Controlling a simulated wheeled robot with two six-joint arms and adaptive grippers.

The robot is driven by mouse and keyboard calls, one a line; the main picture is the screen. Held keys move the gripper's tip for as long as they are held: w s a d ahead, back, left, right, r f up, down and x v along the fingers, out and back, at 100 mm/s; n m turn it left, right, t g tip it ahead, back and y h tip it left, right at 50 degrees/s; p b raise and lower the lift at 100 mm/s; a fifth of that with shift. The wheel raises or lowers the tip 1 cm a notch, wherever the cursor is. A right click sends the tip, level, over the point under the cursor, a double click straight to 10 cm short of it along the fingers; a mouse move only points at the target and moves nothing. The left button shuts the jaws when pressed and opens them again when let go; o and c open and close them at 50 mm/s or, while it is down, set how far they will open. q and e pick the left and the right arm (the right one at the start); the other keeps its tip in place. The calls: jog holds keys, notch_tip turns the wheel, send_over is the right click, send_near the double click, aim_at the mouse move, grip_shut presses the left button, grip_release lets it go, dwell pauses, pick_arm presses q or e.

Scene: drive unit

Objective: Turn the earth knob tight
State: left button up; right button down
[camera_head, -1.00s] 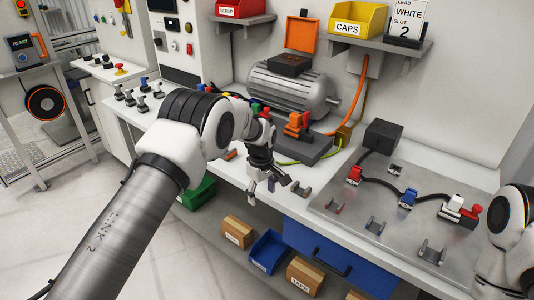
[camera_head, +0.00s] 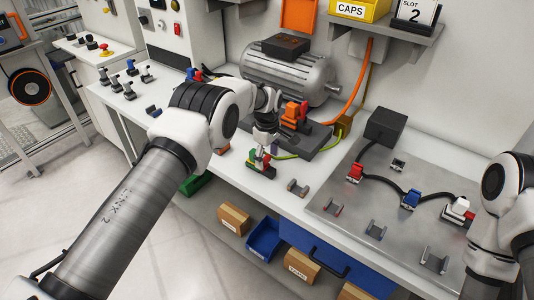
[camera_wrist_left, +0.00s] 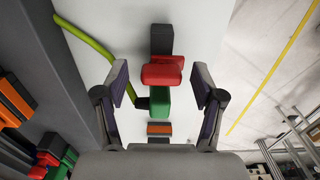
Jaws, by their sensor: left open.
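A red knob (camera_wrist_left: 162,72) sits on a green connector (camera_wrist_left: 159,100) on the white bench, with a green-yellow cable (camera_wrist_left: 92,50) running from it. In the head view the red knob (camera_head: 267,167) and green connector (camera_head: 253,156) show just below my left gripper (camera_head: 262,149), partly hidden by it. In the left wrist view my left gripper (camera_wrist_left: 160,88) is open, one finger on each side of the red knob, with gaps showing on both sides. My right gripper is not in view; only part of my right arm shows at the right edge.
A motor (camera_head: 287,72) and an orange connector (camera_head: 294,113) on a grey block stand behind the left gripper. To the right, a metal plate (camera_head: 335,190) carries clips and red, blue and white connectors on a black cable.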

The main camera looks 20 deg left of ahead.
pick_arm(q)
jog(key=shift+f, duration=0.15)
jog(key=shift+s, duration=0.1)
jog(key=shift+c, duration=1.3)
jog(key=shift+d+r, duration=0.1)
jog(key=shift+r, duration=0.1)
jog(key=c, duration=0.9)
jog(key=shift+s+f+m+b, duration=0.1)
jog(key=shift+m+b, duration=0.2)
jog(key=shift+b, duration=0.05)
jog(key=shift+f+m+b, duration=0.1)
jog(key=shift+m+b, duration=0.2)
jog(key=shift+m, duration=0.2)
jog(key=shift+s+m+b, duration=0.1)
jog(key=shift+m+b, duration=0.45)
jog(key=shift+m, duration=0.55)
jog(key=m+b, duration=0.1)
jog(key=m, duration=0.3)
jog(key=shift+s+m, duration=0.1)
jog(key=shift+m, duration=0.3)
